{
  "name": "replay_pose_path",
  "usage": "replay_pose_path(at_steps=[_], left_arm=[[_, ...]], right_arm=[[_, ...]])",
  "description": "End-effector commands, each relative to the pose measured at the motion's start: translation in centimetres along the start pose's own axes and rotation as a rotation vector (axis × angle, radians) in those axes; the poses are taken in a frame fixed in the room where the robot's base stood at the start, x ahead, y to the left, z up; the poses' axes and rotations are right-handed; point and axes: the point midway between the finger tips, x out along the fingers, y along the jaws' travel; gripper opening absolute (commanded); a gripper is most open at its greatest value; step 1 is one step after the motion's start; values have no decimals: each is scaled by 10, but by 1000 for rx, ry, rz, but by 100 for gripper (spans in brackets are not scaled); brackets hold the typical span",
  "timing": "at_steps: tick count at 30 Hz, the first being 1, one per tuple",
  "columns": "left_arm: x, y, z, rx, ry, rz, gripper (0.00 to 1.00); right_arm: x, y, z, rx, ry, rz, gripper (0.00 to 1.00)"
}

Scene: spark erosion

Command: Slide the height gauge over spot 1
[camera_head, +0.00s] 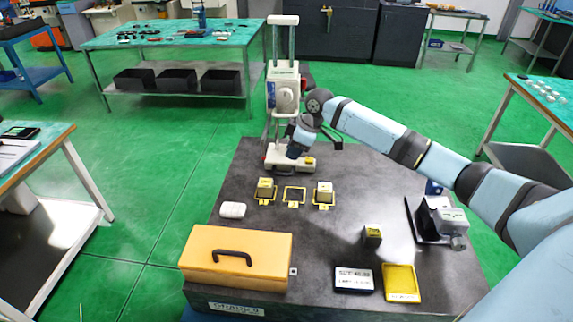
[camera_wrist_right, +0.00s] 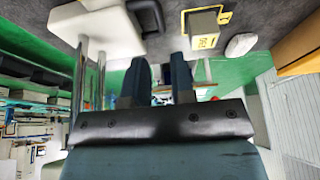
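The height gauge (camera_head: 283,88) stands upright at the back of the dark granite table, with two columns, a white head with a dial and a white base. In the right wrist view its white base (camera_wrist_right: 95,20) is at the upper left. Three yellow-framed spots lie in front of it: left (camera_head: 265,200), middle (camera_head: 294,195) and right (camera_head: 323,206). My left gripper is not in view.
An orange case (camera_head: 215,258) with a black handle fills the table's front left. A white rounded object (camera_head: 232,210) lies behind it. A small dark-yellow block (camera_head: 372,236), a dark box (camera_head: 353,280), a yellow tray (camera_head: 401,283) and a grey device (camera_head: 440,220) occupy the right. The table's centre is clear.

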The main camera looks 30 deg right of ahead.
Motion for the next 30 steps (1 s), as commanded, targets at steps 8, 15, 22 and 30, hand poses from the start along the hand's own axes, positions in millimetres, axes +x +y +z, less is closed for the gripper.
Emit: replay_pose_path(at_steps=[8,15,22,30], left_arm=[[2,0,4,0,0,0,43],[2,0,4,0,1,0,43],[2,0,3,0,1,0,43],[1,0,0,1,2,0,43]], right_arm=[[-46,0,-1,-1,0,1,23],[-55,-1,-2,-1,0,-2,23],[-55,0,-1,-1,0,-2,23],[-58,0,-2,0,0,-2,23]])
